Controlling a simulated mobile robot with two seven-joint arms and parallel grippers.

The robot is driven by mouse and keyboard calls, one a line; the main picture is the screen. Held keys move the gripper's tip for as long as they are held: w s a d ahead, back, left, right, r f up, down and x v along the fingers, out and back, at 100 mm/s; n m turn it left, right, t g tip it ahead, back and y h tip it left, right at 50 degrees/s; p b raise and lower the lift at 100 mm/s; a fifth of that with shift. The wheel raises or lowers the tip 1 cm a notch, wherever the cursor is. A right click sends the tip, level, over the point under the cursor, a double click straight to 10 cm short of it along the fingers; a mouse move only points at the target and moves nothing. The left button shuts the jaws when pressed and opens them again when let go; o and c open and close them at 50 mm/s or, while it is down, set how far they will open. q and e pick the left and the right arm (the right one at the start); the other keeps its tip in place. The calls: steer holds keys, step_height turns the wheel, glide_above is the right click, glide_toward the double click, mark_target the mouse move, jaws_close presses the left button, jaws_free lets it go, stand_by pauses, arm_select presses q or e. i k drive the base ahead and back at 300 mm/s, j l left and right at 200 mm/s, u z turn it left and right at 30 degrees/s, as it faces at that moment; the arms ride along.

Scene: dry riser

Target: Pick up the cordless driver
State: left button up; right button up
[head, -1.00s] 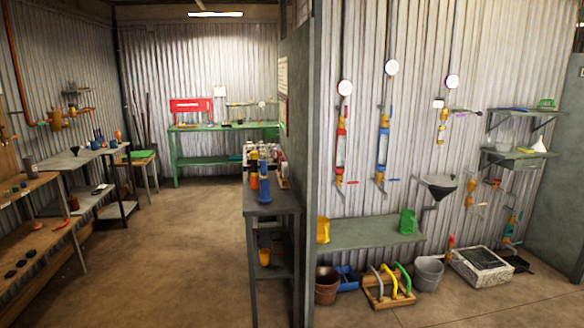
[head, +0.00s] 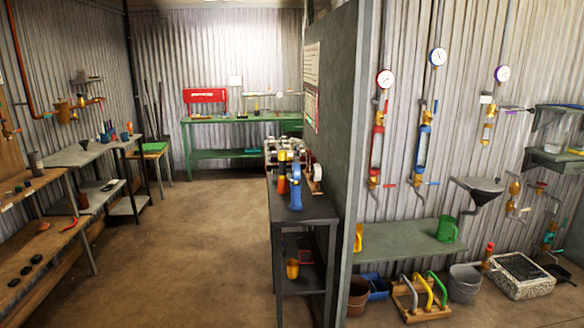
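A blue upright tool (head: 296,186) stands on the dark narrow table (head: 312,211) beside the partition wall. It may be the cordless driver, but it is too small to be sure. An orange upright thing (head: 283,172) stands just left of it, and a brown-and-white thing (head: 314,180) stands behind it to the right. Neither of my grippers shows in the head view.
The partition wall (head: 345,130) closes off the table's right side. Open brown floor (head: 190,240) lies left of the table. Workbenches (head: 75,158) line the left wall, and a green bench (head: 215,155) stands at the back. Gauges, a shelf and buckets are on the right.

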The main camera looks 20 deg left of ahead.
mark_target(282, 155)
steer(key=i+j, duration=0.2)
steer(key=j, duration=0.15)
steer(key=i+j+z, duration=0.1)
steer(key=j, duration=0.25)
steer(key=i+j, duration=0.25)
steer(key=j, duration=0.15)
steer(key=i+j, duration=0.15)
steer(key=j, duration=0.2)
steer(key=i+j+z, duration=0.1)
steer(key=j, duration=0.3)
steer(key=i+j, duration=0.25)
steer(key=i+j+z, duration=0.1)
steer(key=j, duration=0.4)
